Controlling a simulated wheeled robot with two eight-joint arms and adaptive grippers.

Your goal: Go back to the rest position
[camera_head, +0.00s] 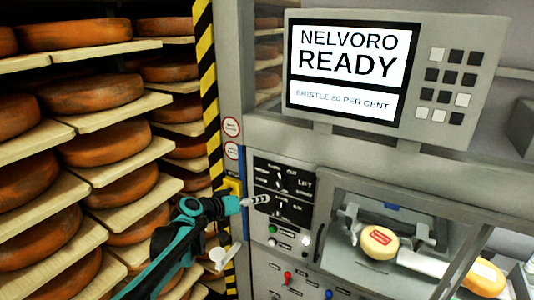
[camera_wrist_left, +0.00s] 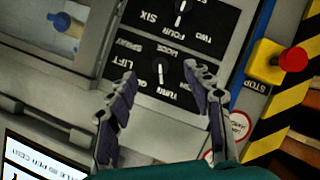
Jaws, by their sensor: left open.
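My left gripper (camera_head: 257,200) reaches in from the lower left in the head view, its tips in front of the black dial panel (camera_head: 281,184) on the grey machine. In the left wrist view my left gripper (camera_wrist_left: 160,73) is open and empty. Its two fingers are spread on either side of a dial knob (camera_wrist_left: 162,74) marked with words such as LIFT and TURN; I cannot tell whether they touch the panel. A second knob (camera_wrist_left: 181,8), with number words, shows at the top of that view. My right gripper is in neither view.
Shelves of orange cheese wheels (camera_head: 105,140) fill the left. A striped post (camera_head: 207,80) and a red stop button (camera_wrist_left: 293,59) stand close beside the panel. A screen (camera_head: 348,75) reads NELVORO READY.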

